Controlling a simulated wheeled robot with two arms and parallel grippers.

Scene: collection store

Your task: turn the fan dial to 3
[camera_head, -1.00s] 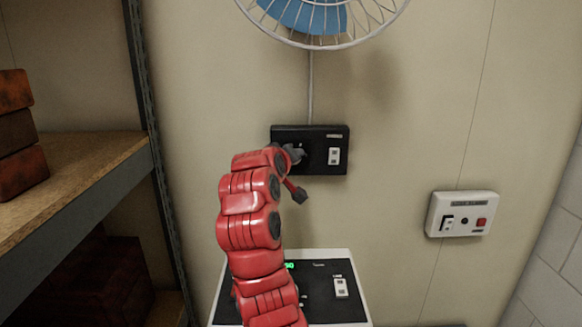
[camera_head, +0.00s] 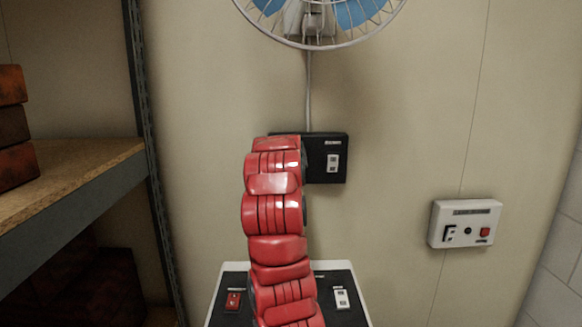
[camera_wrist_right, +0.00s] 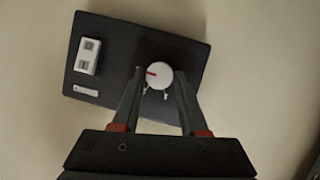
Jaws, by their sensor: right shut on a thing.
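The black fan control box (camera_head: 338,145) is on the wall below the caged fan (camera_head: 320,42), with a cord between them. The box has a white rocker switch on its right. The right wrist view shows the box (camera_wrist_right: 115,45) tilted, with the white round dial (camera_wrist_right: 160,69) and a red pointer mark toward the picture's left. My right gripper (camera_wrist_right: 160,80) is shut on the dial, one finger on each side. In the head view my red right arm hides the dial and gripper. The dial's numbers cannot be read. My left gripper is not in view.
A white unit with a black panel (camera_head: 327,285) and switches stands below, partly behind my arm. A white wall box (camera_head: 465,222) with a red button is at right. A shelf (camera_head: 75,175) with reddish-brown blocks (camera_head: 14,126) is at left.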

